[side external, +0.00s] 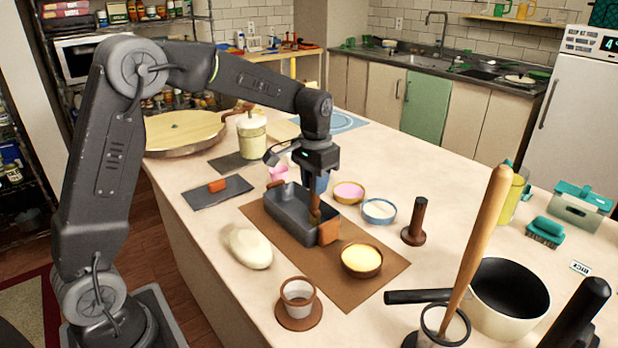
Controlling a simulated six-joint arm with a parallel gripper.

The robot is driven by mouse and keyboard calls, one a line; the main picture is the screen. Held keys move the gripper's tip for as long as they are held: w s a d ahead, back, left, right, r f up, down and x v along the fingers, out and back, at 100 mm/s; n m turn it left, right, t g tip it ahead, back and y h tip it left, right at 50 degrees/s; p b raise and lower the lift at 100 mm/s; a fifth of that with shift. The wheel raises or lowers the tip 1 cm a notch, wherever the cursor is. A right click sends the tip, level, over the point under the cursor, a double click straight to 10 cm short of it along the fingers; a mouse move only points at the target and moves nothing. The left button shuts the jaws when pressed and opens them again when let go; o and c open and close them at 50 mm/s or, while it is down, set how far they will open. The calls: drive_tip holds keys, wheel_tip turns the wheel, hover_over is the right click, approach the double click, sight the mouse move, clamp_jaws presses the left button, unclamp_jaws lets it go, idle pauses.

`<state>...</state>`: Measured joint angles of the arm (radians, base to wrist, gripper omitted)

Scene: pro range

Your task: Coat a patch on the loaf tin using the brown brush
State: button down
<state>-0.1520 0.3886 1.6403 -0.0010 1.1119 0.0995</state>
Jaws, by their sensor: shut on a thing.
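The loaf tin (283,222) is a dark grey rectangular tin with brown pieces at both ends. It sits on a brown mat (372,268) in the middle of the counter. My gripper (313,186) points down over the tin and is shut on the brown brush (314,209). The brush hangs upright, its lower end at the near right part of the tin. I cannot tell whether its tip touches the tin. The tin's inner floor and any coating are too small or hidden to make out.
A pale dough lump (250,248) lies left.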

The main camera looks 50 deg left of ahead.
drive_tip(key=shift+a, duration=5.55)
wheel_tip(320, 180, up, 7)
drive_tip(key=shift+f, duration=0.2)
drive_tip(key=shift+a+f, duration=0.1)
drive_tip(key=shift+f, duration=0.05)
